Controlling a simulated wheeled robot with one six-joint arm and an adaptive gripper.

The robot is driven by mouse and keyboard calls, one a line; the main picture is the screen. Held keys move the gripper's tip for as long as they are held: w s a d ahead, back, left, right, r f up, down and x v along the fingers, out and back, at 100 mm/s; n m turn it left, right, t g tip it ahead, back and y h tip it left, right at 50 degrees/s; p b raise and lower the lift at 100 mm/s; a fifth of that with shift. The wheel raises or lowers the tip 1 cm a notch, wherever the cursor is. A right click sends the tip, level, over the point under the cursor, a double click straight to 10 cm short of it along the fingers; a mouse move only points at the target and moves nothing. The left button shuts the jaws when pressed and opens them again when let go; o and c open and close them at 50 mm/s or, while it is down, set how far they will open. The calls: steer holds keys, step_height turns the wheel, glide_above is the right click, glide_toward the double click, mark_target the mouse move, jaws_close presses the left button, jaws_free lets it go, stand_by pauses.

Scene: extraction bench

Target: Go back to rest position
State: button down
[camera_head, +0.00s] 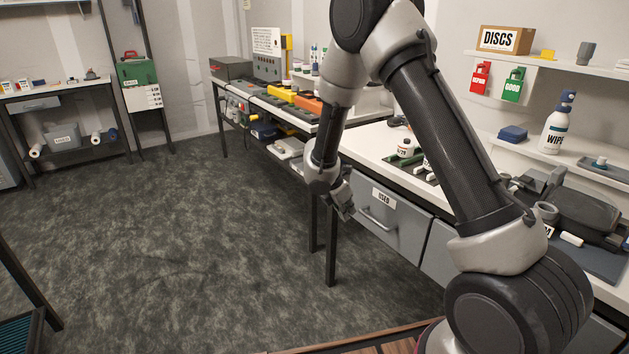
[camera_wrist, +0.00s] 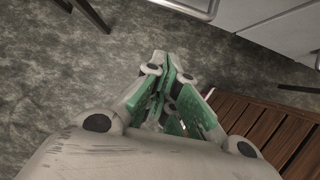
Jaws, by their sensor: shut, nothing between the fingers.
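My gripper (camera_head: 345,207) hangs at the end of my bent arm, in front of the bench's near side and left of the grey drawer labelled USED (camera_head: 385,213). It points down toward the floor. In the wrist view my gripper (camera_wrist: 172,62) shows its green-padded fingers drawn together. The fingers are shut and hold nothing. Dark mottled floor shows beyond the fingertips, and nothing touches them.
The white bench (camera_head: 375,145) runs along the right, with bottles and a dark tray on it. A black bench leg (camera_head: 331,240) stands close below my gripper. A slatted brown wooden surface (camera_wrist: 265,125) lies at right in the wrist view. The floor (camera_head: 170,230) at left is clear.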

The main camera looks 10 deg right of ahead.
steer(key=s+d+r+m+g, duration=0.2)
steer(key=s+d+r+m, duration=0.15)
steer(key=s+m, duration=0.2)
steer(key=s+d+r+m+g, duration=0.1)
steer(key=s+d+r+m, duration=0.3)
steer(key=s, duration=0.3)
steer(key=s+d+r+m+t+y, duration=0.2)
steer(key=s+r+m+t+y, duration=0.2)
steer(key=s+r+m, duration=0.9)
steer(key=s+r+t, duration=0.1)
steer(key=s+r, duration=0.7)
steer(key=r, duration=0.2)
steer(key=shift+s+d+r+y, duration=0.2)
steer(key=shift+s+r+y, duration=0.1)
steer(key=shift+r+y, duration=0.1)
